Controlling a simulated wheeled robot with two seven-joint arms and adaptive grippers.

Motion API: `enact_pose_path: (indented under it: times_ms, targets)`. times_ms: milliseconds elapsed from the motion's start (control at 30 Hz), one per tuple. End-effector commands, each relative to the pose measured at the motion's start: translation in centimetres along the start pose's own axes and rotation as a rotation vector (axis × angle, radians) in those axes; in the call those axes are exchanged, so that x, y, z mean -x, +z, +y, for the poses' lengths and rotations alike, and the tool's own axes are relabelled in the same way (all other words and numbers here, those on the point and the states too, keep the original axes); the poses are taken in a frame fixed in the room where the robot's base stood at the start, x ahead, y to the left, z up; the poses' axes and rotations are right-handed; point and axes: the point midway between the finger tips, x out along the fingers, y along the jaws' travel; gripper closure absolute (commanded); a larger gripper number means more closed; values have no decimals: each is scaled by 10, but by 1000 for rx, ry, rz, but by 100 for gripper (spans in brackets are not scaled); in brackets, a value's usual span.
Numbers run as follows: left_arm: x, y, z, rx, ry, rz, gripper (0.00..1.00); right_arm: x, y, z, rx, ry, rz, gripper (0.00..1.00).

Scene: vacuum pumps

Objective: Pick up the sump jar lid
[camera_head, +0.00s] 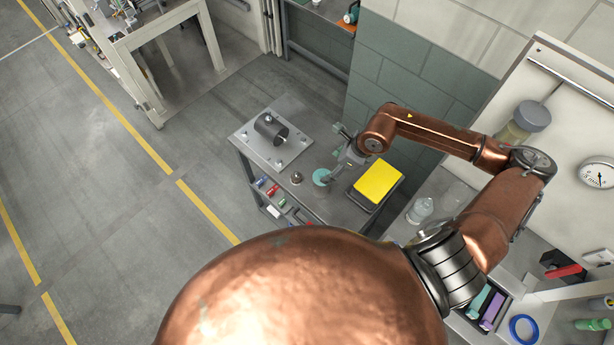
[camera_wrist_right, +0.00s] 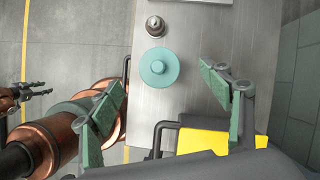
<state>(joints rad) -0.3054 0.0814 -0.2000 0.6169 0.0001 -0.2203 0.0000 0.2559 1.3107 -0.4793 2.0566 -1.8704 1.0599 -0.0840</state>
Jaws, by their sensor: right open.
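A small metal fitting (camera_head: 297,178) stands left of the lid. A yellow block on a dark tray (camera_head: 377,181) lies close to its right. A dark cylinder (camera_head: 270,128) sits on a plate at the cart's far end. A teal-grey wall (camera_head: 400,85) rises behind the right arm.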

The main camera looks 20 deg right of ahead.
Motion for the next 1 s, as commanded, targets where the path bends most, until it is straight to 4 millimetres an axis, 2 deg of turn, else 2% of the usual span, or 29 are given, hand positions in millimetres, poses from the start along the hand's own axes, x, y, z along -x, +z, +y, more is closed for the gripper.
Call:
enact_pose_path:
  times_ms: [167,467,567,700,1000]
  targets:
    - [2,-2,0,-1,0,2,60,-2,-6,-1,6,17,37,29]
    - [18,-17,-1,-3,-1,18,60,-34,-7,4,6,20,37,29]
    - [28,-18,-1,-3,0,18,60,-49,-9,6,6,20,36,29]
    - [30,-15,-1,-2,0,16,60,-67,-10,5,5,18,36,29]
    - [30,-11,0,-1,1,10,60,-72,-12,5,7,15,36,29]
